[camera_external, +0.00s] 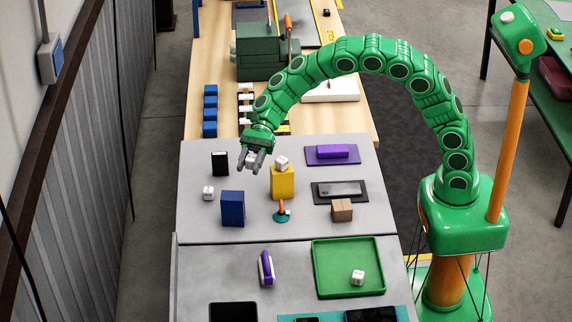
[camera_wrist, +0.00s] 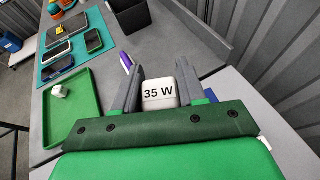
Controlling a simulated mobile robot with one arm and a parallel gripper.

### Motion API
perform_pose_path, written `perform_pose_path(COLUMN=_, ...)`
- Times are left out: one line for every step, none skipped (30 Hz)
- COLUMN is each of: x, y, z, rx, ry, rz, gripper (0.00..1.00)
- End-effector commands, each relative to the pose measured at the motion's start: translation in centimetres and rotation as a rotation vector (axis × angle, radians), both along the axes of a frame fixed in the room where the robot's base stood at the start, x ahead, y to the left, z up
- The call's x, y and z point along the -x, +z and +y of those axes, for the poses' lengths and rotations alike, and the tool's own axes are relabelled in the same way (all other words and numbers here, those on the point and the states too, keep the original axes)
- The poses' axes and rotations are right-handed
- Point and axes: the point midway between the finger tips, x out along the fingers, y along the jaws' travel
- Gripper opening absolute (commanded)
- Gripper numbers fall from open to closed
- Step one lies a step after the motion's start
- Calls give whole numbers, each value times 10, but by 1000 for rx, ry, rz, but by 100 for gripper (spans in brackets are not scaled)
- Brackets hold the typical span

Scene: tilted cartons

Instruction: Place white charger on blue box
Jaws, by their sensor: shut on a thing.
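My gripper (camera_external: 256,163) is shut on a white charger (camera_wrist: 159,94) marked "35 W". The charger sits between the two grey fingers (camera_wrist: 154,88), above the grey table. The blue box (camera_external: 232,208) stands upright on the table, below and a little left of my gripper in the external view. In the wrist view only a bit of blue (camera_wrist: 212,95) shows past the right finger. Other white cube-like blocks are a block on the yellow box (camera_external: 282,164), a block on the table (camera_external: 208,193) left of the blue box, and a block in the green tray (camera_external: 357,278).
A yellow box (camera_external: 283,185) stands right of the blue box. A black box (camera_external: 219,163) stands behind it. A teal-and-orange item (camera_external: 281,212) and a brown carton (camera_external: 342,210) are to the right. The green tray (camera_external: 318,268) lies on the nearer table.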

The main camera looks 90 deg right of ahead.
Motion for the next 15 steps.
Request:
perform_pose_path(x=-6, y=-3, z=0, rx=1, ry=0, rz=0, gripper=9)
perform_pose_path(x=-10, y=-4, z=1, rx=2, ry=1, rz=-2, gripper=9)
perform_pose_path(x=-15, y=-6, z=2, rx=1, ry=2, rz=-3, gripper=9)
perform_pose_path(x=-18, y=-8, z=2, rx=1, ry=2, rz=-3, gripper=9)
perform_pose_path(x=-20, y=-12, z=2, rx=1, ry=1, rz=-3, gripper=9)
perform_pose_path(x=-24, y=-17, z=3, rx=1, ry=1, rz=-2, gripper=9)
perform_pose_path(x=-26, y=-21, z=3, rx=0, ry=0, rz=0, gripper=9)
perform_pose_path(x=-29, y=-25, z=4, rx=1, ry=1, rz=1, gripper=9)
perform_pose_path(x=-32, y=-30, z=5, rx=0, ry=1, rz=2, gripper=9)
perform_pose_path(x=-35, y=-33, z=5, rx=0, ry=1, rz=2, gripper=9)
perform_pose_path(x=-38, y=-35, z=4, rx=0, ry=0, rz=1, gripper=9)
perform_pose_path(x=-41, y=-39, z=5, rx=1, ry=-1, rz=0, gripper=9)
perform_pose_path(x=-44, y=-42, z=5, rx=1, ry=0, rz=0, gripper=9)
perform_pose_path(x=-46, y=-44, z=6, rx=2, ry=1, rz=-1, gripper=9)
perform_pose_path(x=-49, y=-48, z=7, rx=1, ry=1, rz=-3, gripper=9)
